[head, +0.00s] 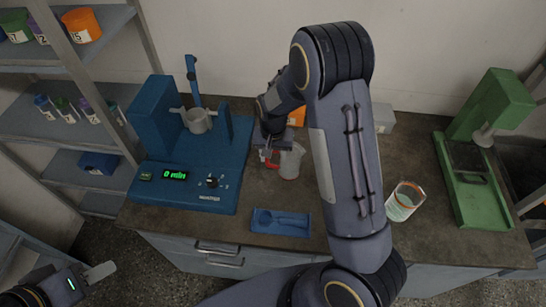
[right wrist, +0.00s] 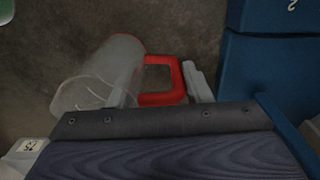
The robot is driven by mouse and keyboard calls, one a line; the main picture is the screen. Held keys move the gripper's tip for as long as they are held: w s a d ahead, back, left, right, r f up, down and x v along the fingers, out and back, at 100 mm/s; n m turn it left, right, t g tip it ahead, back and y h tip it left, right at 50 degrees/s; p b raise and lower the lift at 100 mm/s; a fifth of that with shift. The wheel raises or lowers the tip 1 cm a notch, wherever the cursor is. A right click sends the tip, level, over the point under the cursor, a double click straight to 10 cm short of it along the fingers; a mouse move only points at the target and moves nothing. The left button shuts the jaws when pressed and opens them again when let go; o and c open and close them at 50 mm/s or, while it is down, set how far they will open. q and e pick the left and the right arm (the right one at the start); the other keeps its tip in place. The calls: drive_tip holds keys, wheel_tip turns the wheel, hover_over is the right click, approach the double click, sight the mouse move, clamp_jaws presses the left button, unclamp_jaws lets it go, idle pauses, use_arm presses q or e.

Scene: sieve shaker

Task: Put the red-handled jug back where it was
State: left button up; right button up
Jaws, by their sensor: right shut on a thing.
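The red-handled jug (head: 290,161) is a clear, frosted vessel near the middle of the bench, just right of the blue shaker machine. In the right wrist view the jug (right wrist: 103,75) shows its clear body at left and its red handle (right wrist: 166,82) at right. My right gripper (head: 272,152) is shut on the red handle; a pale finger (right wrist: 197,82) shows beside it. I cannot tell whether the jug touches the bench. My left gripper (head: 84,281) is at the lower left, off the bench; its jaw opening is unclear.
The blue shaker machine (head: 190,165) stands left of the jug. A blue tray (head: 281,222) lies at the front edge. A beaker with an orange rim (head: 404,201) stands right of my arm. A green press (head: 483,150) is at far right. Shelves (head: 60,125) stand left.

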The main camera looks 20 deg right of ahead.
drive_tip(key=shift+f, duration=0.8)
drive_tip(key=shift+f, duration=0.2)
drive_tip(key=o, duration=1.3)
drive_tip(key=shift+r, duration=0.15)
